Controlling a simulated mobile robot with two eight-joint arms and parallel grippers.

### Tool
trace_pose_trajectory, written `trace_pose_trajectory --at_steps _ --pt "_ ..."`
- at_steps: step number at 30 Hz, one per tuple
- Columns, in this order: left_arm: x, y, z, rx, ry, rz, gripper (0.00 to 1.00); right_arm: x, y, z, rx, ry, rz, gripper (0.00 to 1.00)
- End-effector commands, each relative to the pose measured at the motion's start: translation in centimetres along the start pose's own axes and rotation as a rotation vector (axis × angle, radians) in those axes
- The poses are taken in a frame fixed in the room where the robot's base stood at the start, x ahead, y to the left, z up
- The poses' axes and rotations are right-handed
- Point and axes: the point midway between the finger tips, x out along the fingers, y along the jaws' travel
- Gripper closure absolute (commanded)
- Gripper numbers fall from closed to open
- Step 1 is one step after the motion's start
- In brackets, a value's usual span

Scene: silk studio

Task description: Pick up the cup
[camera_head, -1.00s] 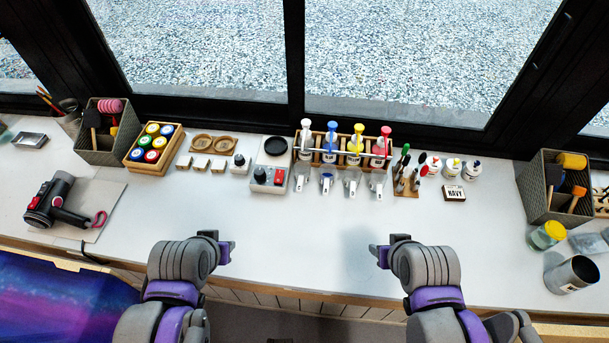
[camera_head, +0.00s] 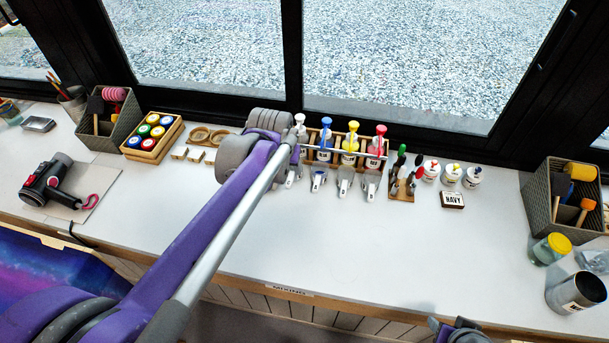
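A dark grey metal cup (camera_head: 574,293) with a white label stands upright at the right end of the white table. A second cup (camera_head: 72,103) holding brushes stands at the far left back. Which one the task means is not clear. My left arm (camera_head: 215,225) reaches from the lower left across the table to the back middle. Its gripper is hidden behind the wrist, near the white-topped bottle. My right gripper (camera_head: 436,326) shows only partly at the bottom edge, well left of the metal cup; its opening cannot be made out.
A yellow-lidded jar (camera_head: 550,249) and a woven tool bin (camera_head: 566,205) stand close to the metal cup. A bottle rack (camera_head: 340,147) and small paint pots (camera_head: 452,172) line the back. The table's middle right is clear.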

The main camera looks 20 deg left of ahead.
Motion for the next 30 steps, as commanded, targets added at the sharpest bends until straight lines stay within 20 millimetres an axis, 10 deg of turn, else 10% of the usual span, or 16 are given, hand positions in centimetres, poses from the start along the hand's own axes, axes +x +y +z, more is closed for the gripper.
trace_pose_trajectory --at_steps 19,30 --pt "8.0 0.0 0.3 0.001 0.000 0.000 0.45 0.5 0.0 0.4 0.000 -0.003 0.000 0.50" --pt "8.6 0.0 0.4 0.001 0.000 0.000 0.56 0.5 0.0 0.4 0.000 -0.003 0.000 0.50"
